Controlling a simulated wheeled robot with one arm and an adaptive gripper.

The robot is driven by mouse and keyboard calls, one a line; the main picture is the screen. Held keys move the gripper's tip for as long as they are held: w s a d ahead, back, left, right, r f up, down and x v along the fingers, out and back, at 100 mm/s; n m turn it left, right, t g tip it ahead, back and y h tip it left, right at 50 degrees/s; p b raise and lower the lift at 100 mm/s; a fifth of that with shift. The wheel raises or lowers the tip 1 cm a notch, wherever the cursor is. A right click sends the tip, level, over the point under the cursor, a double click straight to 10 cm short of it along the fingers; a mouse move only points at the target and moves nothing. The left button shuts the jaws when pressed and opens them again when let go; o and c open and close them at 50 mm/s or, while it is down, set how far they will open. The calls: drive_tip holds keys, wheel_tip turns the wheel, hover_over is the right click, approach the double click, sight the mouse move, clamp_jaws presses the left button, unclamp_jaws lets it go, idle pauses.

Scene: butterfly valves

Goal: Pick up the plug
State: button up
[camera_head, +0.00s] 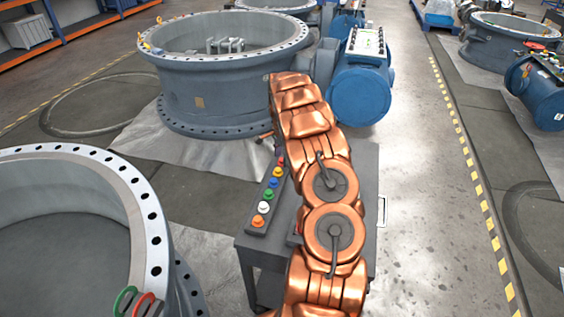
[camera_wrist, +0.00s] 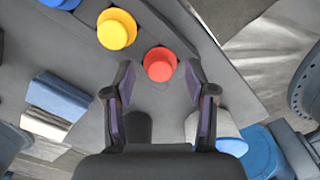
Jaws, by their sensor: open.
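A row of coloured plugs sits on a dark strip (camera_head: 277,202) on the grey table in the head view. From near to far they are orange (camera_head: 258,221), white (camera_head: 264,208), green (camera_head: 268,195), blue (camera_head: 272,183), yellow (camera_head: 277,171) and red (camera_head: 281,161). In the wrist view, my gripper (camera_wrist: 160,84) is open and empty. The red plug (camera_wrist: 160,64) appears between its fingertips, with the yellow plug (camera_wrist: 117,29) up and left. I cannot tell the height gap to the red plug. My arm hides the gripper in the head view.
The grey table (camera_head: 262,252) stands beside a large flanged ring (camera_head: 225,85) behind and another ring (camera_head: 148,205) at left. A blue actuator (camera_head: 358,92) is behind the table. A blue block (camera_wrist: 60,94) lies left in the wrist view.

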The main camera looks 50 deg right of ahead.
drive_tip(key=shift+f, duration=0.25)
drive_tip(key=c, duration=0.9)
drive_tip(key=shift+r, duration=0.1)
